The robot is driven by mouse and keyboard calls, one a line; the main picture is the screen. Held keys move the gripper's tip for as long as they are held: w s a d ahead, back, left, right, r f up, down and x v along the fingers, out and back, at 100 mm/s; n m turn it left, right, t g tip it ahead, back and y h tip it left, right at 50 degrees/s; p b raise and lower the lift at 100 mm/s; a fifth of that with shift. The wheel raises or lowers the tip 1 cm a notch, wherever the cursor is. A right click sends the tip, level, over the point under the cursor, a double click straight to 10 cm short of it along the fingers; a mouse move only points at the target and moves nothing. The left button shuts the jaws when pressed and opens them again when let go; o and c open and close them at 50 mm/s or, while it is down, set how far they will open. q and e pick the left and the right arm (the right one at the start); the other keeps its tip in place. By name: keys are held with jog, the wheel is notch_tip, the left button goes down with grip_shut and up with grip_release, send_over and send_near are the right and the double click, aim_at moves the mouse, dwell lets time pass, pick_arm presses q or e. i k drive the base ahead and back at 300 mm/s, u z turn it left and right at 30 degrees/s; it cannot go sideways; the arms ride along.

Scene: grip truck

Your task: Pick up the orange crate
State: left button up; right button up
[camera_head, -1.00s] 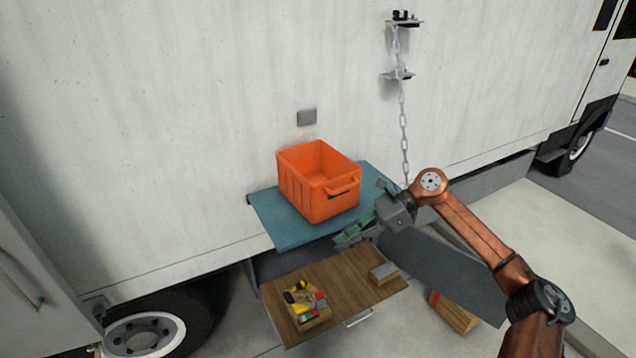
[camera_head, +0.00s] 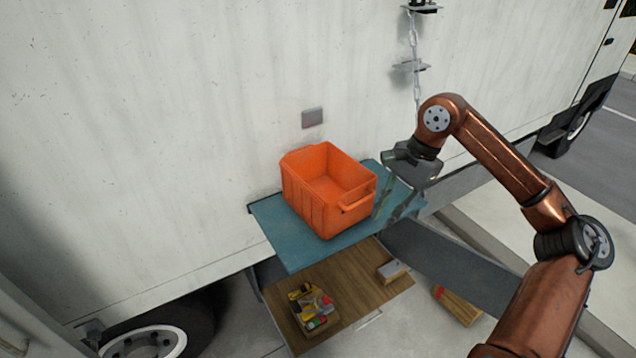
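The orange crate (camera_head: 318,208) stands upright on a blue-green shelf (camera_head: 285,240) against the truck's side. It looks empty, and a handle shows on its right end. My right gripper (camera_head: 396,210) points down just to the right of the crate, over the shelf's right part. Its two fingers look apart with nothing between them. I cannot tell whether a finger touches the crate's handle end. My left gripper is out of view.
Below the shelf is a wooden board (camera_head: 350,295) with a box of tools (camera_head: 314,308) and a small grey-topped block (camera_head: 392,271). A chain (camera_head: 415,60) hangs on the truck wall behind my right arm.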

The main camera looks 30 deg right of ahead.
aim_at(333, 192)
jog(key=i, duration=1.4)
